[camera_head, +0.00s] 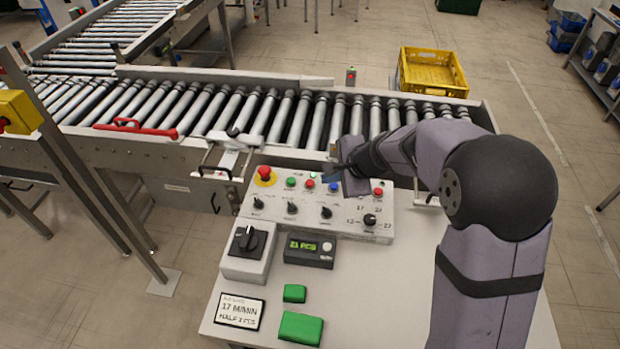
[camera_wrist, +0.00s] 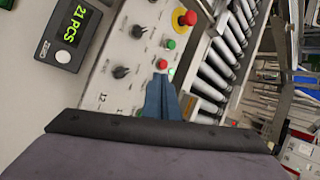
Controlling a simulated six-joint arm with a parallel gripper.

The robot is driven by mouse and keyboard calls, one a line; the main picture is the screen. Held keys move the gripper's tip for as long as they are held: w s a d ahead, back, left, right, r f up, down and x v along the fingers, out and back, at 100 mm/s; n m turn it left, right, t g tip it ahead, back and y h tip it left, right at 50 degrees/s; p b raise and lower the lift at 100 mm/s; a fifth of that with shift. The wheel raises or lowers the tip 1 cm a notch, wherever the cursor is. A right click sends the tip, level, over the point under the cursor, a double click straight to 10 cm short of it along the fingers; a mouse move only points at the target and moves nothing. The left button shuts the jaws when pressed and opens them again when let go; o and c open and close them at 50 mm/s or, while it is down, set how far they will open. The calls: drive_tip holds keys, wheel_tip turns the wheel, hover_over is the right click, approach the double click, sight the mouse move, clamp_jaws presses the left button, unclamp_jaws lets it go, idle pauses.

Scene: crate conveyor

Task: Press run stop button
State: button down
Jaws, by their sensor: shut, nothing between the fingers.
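The grey-white control panel (camera_head: 345,219) carries a row of buttons on its far part. From the left come a red mushroom button on a yellow base (camera_head: 264,174), a green button (camera_head: 291,182), a red button (camera_head: 309,184), a blue button (camera_head: 333,187) and another red button (camera_head: 378,192). The button labels are too small to read. My gripper (camera_head: 328,173) is shut and empty above the panel, near the first red button and the blue one. In the wrist view, the blue fingertips (camera_wrist: 161,80) lie just below the red button (camera_wrist: 161,64); contact cannot be told.
Black knobs (camera_head: 326,212) line the panel's near part. A counter reading 21 PCS (camera_head: 309,251), a rotary switch box (camera_head: 246,256), a sign (camera_head: 240,311) and green blocks (camera_head: 301,328) lie nearer on the table. The roller conveyor (camera_head: 225,110) runs behind; a yellow crate (camera_head: 432,72) stands beyond it.

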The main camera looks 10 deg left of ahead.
sight(310, 183)
drive_tip(key=w+a+r+m+t+p, duration=0.1)
drive_tip(key=w+a+m, duration=0.4)
drive_tip(key=w, duration=0.2)
drive_tip(key=shift+a+r+t+y, duration=0.15)
drive_tip(key=shift+r+t+y, duration=0.15)
drive_tip(key=shift+y, duration=0.1)
drive_tip(key=shift+f, duration=0.1)
wheel_tip(310, 183, down, 9)
drive_tip(key=b, duration=0.8)
drive_tip(key=shift+b, duration=0.3)
idle(1.5)
drive_tip(key=shift+f+b, duration=0.25)
drive_tip(key=shift+b, duration=0.05)
drive_tip(key=shift+f+b, duration=0.5)
idle(1.1)
drive_tip(key=shift+r, duration=0.1)
drive_tip(key=shift+r+p, duration=0.75)
drive_tip(key=shift+r, duration=0.05)
